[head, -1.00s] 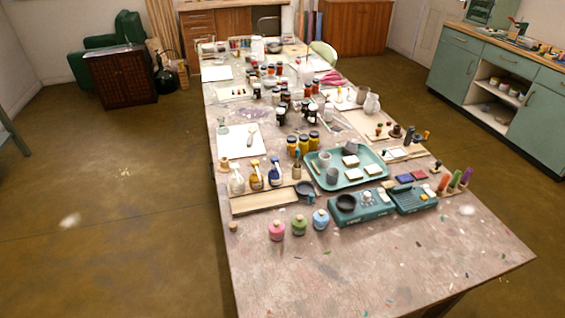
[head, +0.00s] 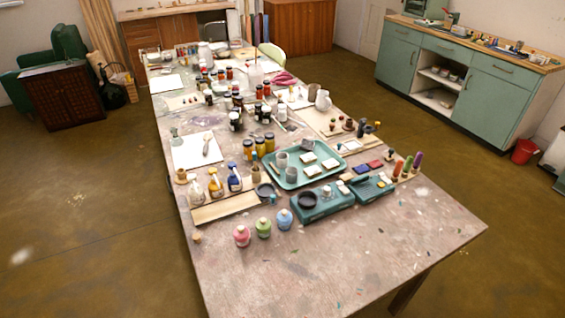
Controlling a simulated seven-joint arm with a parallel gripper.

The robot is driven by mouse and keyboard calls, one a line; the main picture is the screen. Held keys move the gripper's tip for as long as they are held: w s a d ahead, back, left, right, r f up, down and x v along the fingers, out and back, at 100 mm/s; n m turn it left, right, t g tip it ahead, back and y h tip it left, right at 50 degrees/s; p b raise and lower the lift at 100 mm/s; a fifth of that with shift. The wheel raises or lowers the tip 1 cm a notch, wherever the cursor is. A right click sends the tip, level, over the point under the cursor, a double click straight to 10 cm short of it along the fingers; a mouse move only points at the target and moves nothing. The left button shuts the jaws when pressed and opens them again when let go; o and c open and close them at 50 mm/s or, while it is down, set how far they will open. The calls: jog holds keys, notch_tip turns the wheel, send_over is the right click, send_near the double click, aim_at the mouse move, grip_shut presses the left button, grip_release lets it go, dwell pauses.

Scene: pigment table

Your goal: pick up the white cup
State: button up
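A teal tray (head: 270,177) lies near the middle of the long table. A small pale cup (head: 282,159) stands at its left side; it looks whitish-grey. A greyer cup (head: 290,174) stands just in front of it, and another grey cup (head: 308,145) is at the tray's back edge. A white jug (head: 322,101) stands farther back on the right of the table. I cannot tell for sure which piece is the white cup. My gripper is not in view.
The paint-stained table (head: 350,260) has bare room at its front. Teal devices (head: 322,203), bottles (head: 215,185) and pink, green and blue jars (head: 263,228) surround the tray. A teal cabinet (head: 440,85) and red bucket (head: 523,151) stand to the right, across open floor.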

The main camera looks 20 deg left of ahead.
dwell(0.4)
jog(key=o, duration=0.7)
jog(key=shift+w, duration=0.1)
